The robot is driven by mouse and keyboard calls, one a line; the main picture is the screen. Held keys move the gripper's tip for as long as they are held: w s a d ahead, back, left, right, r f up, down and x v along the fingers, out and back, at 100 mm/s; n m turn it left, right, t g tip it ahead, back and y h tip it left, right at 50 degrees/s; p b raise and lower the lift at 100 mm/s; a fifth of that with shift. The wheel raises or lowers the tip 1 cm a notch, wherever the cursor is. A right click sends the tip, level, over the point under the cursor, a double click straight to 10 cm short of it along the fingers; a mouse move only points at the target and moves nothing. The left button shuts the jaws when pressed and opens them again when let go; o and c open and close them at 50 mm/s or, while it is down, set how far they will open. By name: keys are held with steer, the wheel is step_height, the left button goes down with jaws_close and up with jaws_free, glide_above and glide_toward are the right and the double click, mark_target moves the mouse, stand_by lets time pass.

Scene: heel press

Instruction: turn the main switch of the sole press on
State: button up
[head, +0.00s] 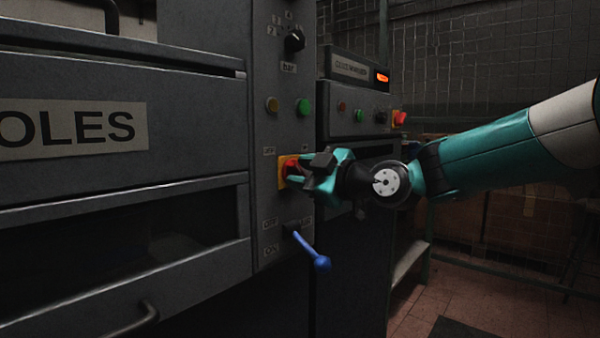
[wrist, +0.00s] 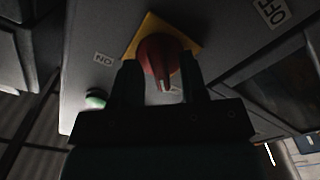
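The main switch is a red rotary knob (head: 291,168) on a yellow plate (head: 282,182) on the grey press panel. In the wrist view the red knob (wrist: 157,52) shows in front of my gripper, its grip bar pointing down the picture with a pale mark near its end. An ON label (wrist: 103,57) is left of it and an OFF label (wrist: 272,11) is at upper right. My gripper (head: 303,172) is at the knob. In the wrist view its two dark fingers (wrist: 162,82) stand apart on either side of the grip bar; no clear contact shows.
A blue-knobbed lever (head: 320,262) juts out below the switch. A green button (head: 303,106), an amber button (head: 272,104) and a black dial (head: 294,40) sit above. A second control box (head: 358,112) with a lit display stands behind. Open floor lies at lower right.

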steer(key=shift+w+a, duration=0.3)
steer(key=shift+a, duration=0.15)
jaws_close()
